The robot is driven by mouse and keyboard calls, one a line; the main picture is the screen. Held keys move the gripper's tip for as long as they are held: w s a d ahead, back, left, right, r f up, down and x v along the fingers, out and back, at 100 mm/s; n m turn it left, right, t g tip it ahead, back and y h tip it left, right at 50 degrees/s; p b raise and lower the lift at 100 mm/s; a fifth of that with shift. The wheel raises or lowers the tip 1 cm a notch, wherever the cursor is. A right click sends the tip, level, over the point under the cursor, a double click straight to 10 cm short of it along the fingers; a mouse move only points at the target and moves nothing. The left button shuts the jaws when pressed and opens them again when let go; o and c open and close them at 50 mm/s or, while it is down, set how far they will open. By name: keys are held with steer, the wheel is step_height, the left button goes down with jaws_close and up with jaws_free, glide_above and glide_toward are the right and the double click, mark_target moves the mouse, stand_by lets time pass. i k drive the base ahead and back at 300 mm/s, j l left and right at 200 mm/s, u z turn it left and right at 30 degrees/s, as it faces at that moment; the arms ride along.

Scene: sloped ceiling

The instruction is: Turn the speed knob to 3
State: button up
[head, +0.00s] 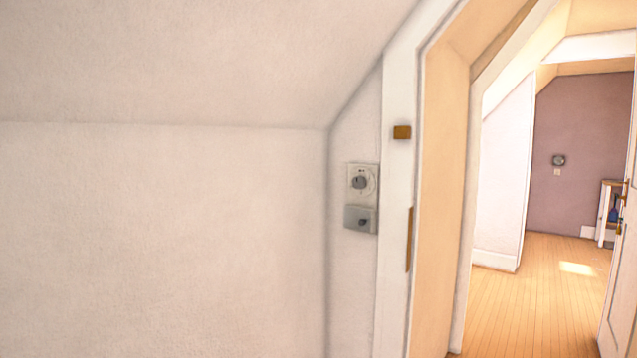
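A white wall plate with a round grey knob (359,182) is mounted on the narrow wall strip left of the doorway. A dial ring shows around the knob, but its numbers are too small to read, so the setting cannot be told. Directly below it is a grey box (354,219) with a small dark knob or button (363,222). The frame does not show which of the two is the speed knob. My gripper is not in view.
A white door frame (396,200) stands just right of the plates. The open doorway leads to a room with a wooden floor (530,300), a mauve wall (580,130) and a small shelf unit (607,215). An open door (622,270) stands at the right edge. The sloped ceiling (180,60) comes low at left.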

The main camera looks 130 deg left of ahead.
mark_target(360, 182)
steer(key=u, duration=0.45)
steer(key=i+l+u, duration=0.1)
steer(key=u, duration=0.8)
steer(key=l+u, duration=0.1)
steer(key=u, duration=0.35)
steer(key=k+j+u, duration=0.15)
steer(key=u, duration=1.85)
